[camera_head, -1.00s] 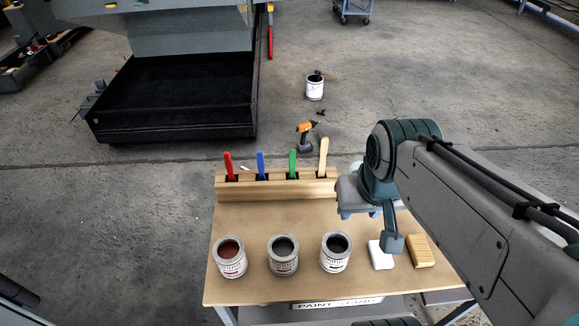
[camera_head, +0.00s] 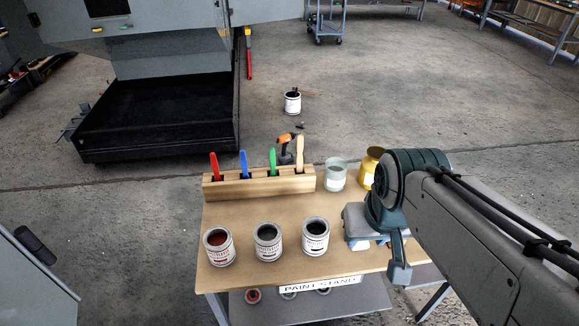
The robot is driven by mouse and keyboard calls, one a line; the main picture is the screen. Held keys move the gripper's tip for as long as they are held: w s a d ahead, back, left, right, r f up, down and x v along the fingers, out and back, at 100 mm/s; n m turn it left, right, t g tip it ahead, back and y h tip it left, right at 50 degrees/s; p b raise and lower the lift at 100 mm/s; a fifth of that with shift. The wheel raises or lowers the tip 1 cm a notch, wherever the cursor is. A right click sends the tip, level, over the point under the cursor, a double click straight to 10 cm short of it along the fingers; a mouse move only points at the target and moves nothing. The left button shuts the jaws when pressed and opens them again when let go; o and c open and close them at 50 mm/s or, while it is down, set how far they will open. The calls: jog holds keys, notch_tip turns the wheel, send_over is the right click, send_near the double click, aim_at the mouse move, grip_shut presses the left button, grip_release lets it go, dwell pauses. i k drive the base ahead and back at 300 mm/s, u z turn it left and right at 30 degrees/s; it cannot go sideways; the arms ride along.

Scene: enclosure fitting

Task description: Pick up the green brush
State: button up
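The green brush (camera_head: 272,162) stands upright in a slot of the wooden rack (camera_head: 260,186) at the back of the paint stand, handle up. A blue brush (camera_head: 243,164) and a red brush (camera_head: 214,167) stand to its left, and a plain wooden-handled brush (camera_head: 299,155) to its right. Their lower ends are hidden in the rack. My gripper (camera_head: 368,242) points down over the right part of the stand, right of the rack and clear of the green brush. Its fingertips look apart, with nothing seen held.
Three open paint cans (camera_head: 267,246) stand along the front of the stand (camera_head: 225,278). A glass jar (camera_head: 335,174) and a yellow container (camera_head: 371,166) stand at the back right. An orange drill (camera_head: 285,150) shows behind the rack. The board between rack and cans is clear.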

aim_at(273, 151)
jog(key=z, duration=0.9)
jog(key=k, duration=0.6)
jog(key=u, duration=1.1)
jog(key=i, duration=1)
